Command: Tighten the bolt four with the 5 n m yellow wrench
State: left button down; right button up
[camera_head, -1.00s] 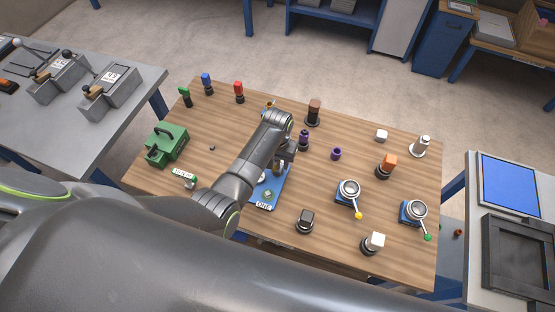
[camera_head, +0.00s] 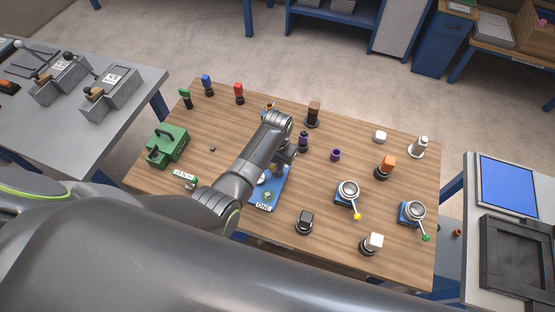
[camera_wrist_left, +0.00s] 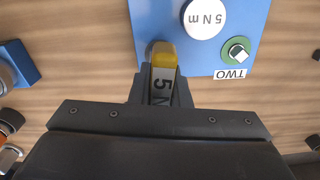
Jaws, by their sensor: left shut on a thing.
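My left gripper (camera_wrist_left: 162,88) is shut on the yellow wrench (camera_wrist_left: 163,56), whose grey label begins with "5 N" in the left wrist view. The wrench head is over the edge of the blue plate (camera_wrist_left: 148,25); I cannot tell if it touches. The plate carries a white "5 N m" disc (camera_wrist_left: 205,17) and a bolt on a green ring (camera_wrist_left: 237,50) labelled TWO. In the head view, my left gripper (camera_head: 284,157) is above the far end of the blue plate (camera_head: 273,198), whose near label reads ONE. I cannot make out bolt four. My right gripper is not in view.
A dark purple-topped piece (camera_head: 303,141) stands close right of my gripper. A green case (camera_head: 168,145) is at the left of the wooden table (camera_head: 330,185). Round fixtures with yellow (camera_head: 348,192) and green (camera_head: 413,212) tipped levers stand at the right.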

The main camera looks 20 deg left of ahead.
pick_arm(q)
jog(key=m+p, duration=0.1)
jog(key=m, duration=0.1)
jog(key=shift+r+m, duration=0.1)
jog(key=shift+m, duration=0.9)
jog(key=m, duration=0.2)
jog(key=shift+m, duration=1.8)
jog(key=m, duration=0.4)
jog(key=shift+f, duration=0.2)
jog(key=shift+s+m, duration=0.1)
jog(key=shift+m, duration=0.8)
